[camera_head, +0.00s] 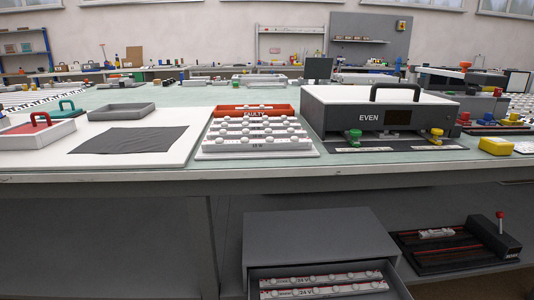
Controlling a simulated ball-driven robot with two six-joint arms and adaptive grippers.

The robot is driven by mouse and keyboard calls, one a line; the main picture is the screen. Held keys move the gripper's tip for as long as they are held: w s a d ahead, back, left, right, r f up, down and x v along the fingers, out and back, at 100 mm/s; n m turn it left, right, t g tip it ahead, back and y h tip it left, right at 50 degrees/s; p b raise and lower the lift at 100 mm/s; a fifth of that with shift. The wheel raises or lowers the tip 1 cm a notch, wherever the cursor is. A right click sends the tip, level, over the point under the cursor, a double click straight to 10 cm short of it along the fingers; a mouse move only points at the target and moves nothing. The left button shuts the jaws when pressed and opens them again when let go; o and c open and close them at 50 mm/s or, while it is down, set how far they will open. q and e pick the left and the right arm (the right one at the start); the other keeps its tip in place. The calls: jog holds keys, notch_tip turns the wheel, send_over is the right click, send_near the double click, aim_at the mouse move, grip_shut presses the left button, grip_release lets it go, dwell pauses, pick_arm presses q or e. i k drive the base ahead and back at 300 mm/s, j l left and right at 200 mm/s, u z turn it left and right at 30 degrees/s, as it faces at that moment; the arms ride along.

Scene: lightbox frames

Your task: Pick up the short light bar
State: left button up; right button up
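A short white light bar (437,233) lies on a dark fixture (450,264) with red lines, on the lower shelf at the right. Longer light bars with round white domes lie in rows on a white rack (212,153) marked 12 V on the table, in front of a red bin (251,112) marked FAULTY. Two more long light bars (325,284), marked 24 V, lie in an open grey drawer (395,280) below the table. Neither of my grippers shows in the head view.
A lightbox (345,117) marked EVEN, with a black handle, stands on the table right of the rack. A black cloth (130,140) lies on a white board at left, near a grey tray (122,112). A red-knobbed lever (500,220) rises from the shelf fixture. The tabletop overhangs the shelf.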

aim_at(444, 232)
jog(key=z, duration=1.25)
jog(key=u, duration=0.65)
jog(key=i+l+u, duration=0.15)
jog(key=l+u, duration=0.15)
jog(key=i+l+u, duration=0.15)
jog(key=l+u, duration=0.2)
jog(key=i+l+u, duration=0.1)
jog(key=l+u, duration=0.2)
jog(key=l, duration=0.15)
